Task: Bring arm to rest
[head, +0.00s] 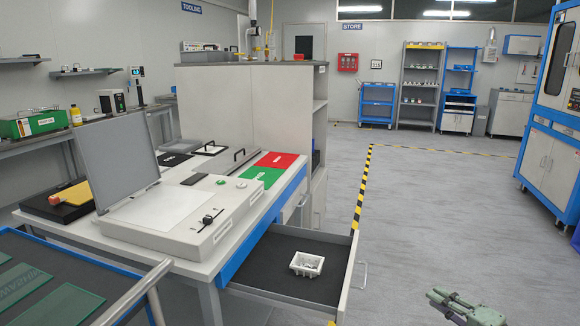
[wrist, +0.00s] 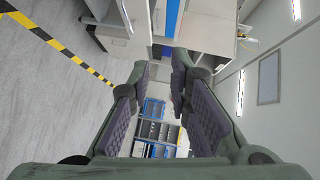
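My gripper (head: 456,304) shows at the lower right of the head view, over the floor and to the right of the open drawer. In the wrist view my gripper (wrist: 160,88) has its two dark, padded fingers spread apart with a clear gap between them. Nothing is held; the room's far shelving shows through the gap. Most of my arm is out of the head view.
An open drawer (head: 272,294) with a small white part (head: 307,263) in it juts from the workbench (head: 160,248). A bench-top machine with a raised lid (head: 112,164) stands there. Blue cabinet (head: 545,120) at right. The grey floor (head: 430,190) between is clear.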

